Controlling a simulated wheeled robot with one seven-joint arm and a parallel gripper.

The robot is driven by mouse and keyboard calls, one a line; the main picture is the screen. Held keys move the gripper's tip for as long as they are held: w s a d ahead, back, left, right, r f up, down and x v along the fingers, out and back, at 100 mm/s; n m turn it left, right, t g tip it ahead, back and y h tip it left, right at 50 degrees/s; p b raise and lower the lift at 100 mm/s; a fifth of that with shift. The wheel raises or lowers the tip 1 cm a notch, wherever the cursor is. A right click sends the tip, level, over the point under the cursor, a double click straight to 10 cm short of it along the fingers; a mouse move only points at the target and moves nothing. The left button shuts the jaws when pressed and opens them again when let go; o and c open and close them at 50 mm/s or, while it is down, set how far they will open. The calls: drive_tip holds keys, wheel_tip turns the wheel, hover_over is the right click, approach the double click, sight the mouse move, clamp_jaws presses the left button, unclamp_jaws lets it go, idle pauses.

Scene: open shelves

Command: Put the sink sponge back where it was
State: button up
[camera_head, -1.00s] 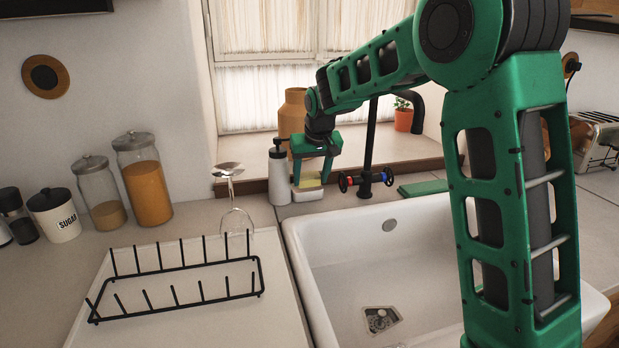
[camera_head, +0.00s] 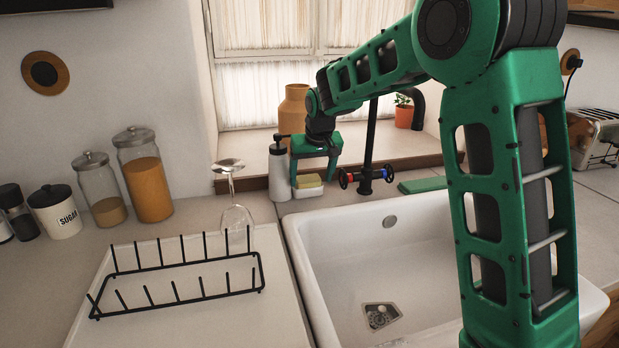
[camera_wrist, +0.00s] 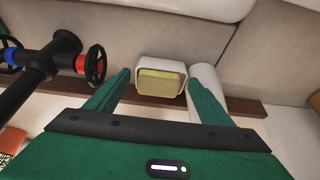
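The yellow sponge (camera_head: 307,181) rests on a small white holder (camera_head: 311,192) behind the sink's left back corner. My gripper (camera_head: 313,172) is open and empty just above it, fingers pointing down. In the wrist view the sponge (camera_wrist: 160,84) lies between the two spread green fingers, with the white holder (camera_wrist: 160,65) around its far side. The fingers look apart from the sponge.
A white soap dispenser (camera_head: 279,172) stands close on the left of the holder. The black tap (camera_head: 368,160) with red and blue handles stands on the right. A wine glass (camera_head: 236,210) and black rack (camera_head: 180,280) are nearer, at left.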

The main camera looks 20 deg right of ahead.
drive_tip(key=shift+r, duration=0.1)
drive_tip(key=shift+r, duration=0.3)
drive_tip(key=v, duration=1.2)
drive_tip(key=shift+r, duration=0.2)
drive_tip(key=shift+s, duration=0.1)
